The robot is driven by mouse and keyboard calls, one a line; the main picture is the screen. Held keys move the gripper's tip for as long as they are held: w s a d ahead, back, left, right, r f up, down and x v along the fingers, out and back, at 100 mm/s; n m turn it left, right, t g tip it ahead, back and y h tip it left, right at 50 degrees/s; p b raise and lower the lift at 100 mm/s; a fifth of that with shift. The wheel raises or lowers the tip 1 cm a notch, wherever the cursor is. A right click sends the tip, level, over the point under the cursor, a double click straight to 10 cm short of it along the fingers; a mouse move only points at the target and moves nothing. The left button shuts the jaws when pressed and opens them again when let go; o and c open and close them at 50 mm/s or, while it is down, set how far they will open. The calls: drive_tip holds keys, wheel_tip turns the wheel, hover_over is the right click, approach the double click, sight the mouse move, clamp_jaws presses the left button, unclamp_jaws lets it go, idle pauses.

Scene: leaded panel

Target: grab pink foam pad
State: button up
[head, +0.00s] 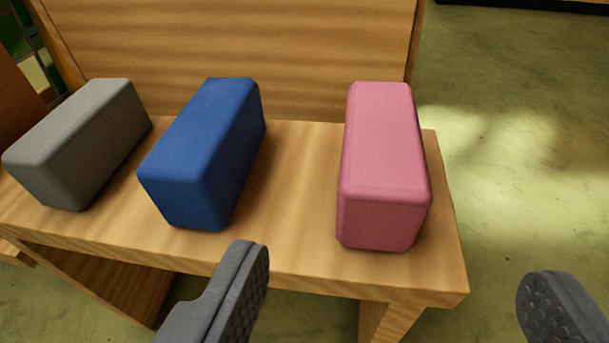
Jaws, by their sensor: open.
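The pink foam pad (383,160) is a rounded block lying on the right end of a wooden bench (290,255). Its long side runs away from me, and its near end is close to the bench's front edge. My gripper (395,295) is open and empty, with its two dark grey fingers wide apart at the bottom of the head view. The fingers are nearer to me than the pad; the left one overlaps the bench's front edge in the picture, and the right one is over the floor. The pad appears between them, farther off, and nothing hides it.
A blue block (205,150) and a grey block (80,142) lie to the left of the pad on the bench. A wooden backboard (240,55) rises behind them. A gap of bare wood separates the blue block from the pad. Open green floor (510,160) lies to the right.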

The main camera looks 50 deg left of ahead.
sight(383, 150)
drive_tip(key=b+x, duration=0.1)
drive_tip(key=x, duration=0.6)
drive_tip(key=shift+w+a+f+b, duration=0.15)
drive_tip(key=shift+a+f+b, duration=0.1)
drive_tip(key=shift+b, duration=0.1)
drive_tip(key=shift+w+d+b+x, duration=0.1)
drive_tip(key=shift+b+x, duration=0.45)
drive_tip(key=shift+x, duration=0.95)
drive_tip(key=shift+w+d+b+x, duration=0.15)
drive_tip(key=shift+b+x, duration=0.35)
drive_tip(key=shift+x, duration=0.95)
drive_tip(key=shift+s+r, duration=0.1)
drive_tip(key=c, duration=1.1)
